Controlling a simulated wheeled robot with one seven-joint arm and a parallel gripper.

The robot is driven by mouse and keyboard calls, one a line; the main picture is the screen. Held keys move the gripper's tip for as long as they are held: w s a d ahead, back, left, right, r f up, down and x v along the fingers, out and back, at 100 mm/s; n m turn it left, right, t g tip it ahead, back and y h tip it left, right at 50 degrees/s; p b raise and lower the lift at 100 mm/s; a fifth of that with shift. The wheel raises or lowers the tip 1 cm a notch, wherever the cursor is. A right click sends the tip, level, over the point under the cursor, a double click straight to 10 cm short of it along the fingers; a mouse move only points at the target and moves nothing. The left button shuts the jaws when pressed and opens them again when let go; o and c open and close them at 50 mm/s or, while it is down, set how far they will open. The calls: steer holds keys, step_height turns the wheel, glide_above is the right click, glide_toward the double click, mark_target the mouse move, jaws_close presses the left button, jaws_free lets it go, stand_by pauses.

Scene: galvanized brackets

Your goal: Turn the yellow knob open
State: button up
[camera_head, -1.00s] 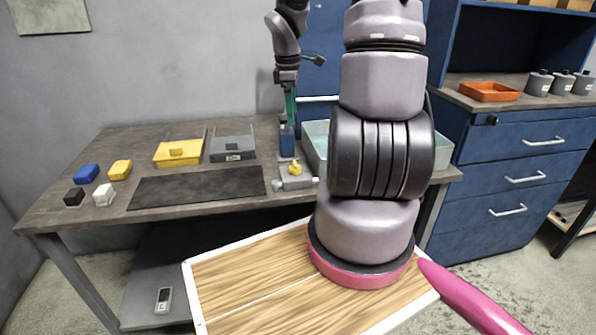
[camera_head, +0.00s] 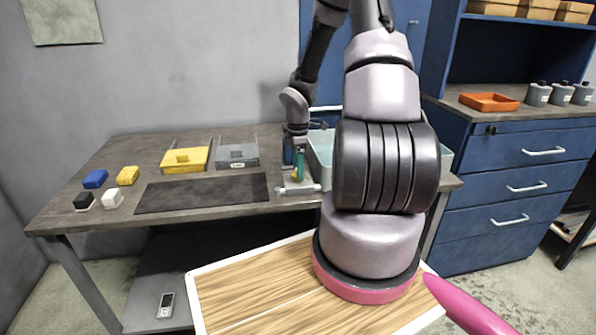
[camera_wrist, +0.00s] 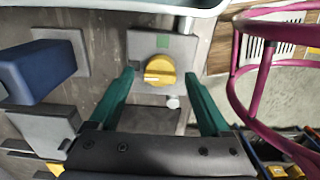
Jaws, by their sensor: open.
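The yellow knob (camera_wrist: 160,68) is round with a raised grip and a pale mark toward its left side. It sits on a grey valve plate (camera_wrist: 138,45) with a green patch (camera_wrist: 162,41) above the knob. In the wrist view my gripper (camera_wrist: 159,74) is open, with one green finger on each side of the knob and a gap at both sides. Whether the tips are level with the knob in depth, I cannot tell. In the head view my gripper (camera_head: 299,166) is over the grey valve (camera_head: 300,188) at the table's front edge, and its fingers largely hide the knob.
A blue block (camera_wrist: 35,70) stands left of my gripper in the wrist view. A pale teal tray (camera_head: 320,150) is right behind the valve. Yellow (camera_head: 184,160) and grey (camera_head: 237,156) bins, a dark mat (camera_head: 205,192) and small blocks lie to the left.

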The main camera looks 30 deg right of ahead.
steer(key=shift+f, duration=0.6)
jaws_close()
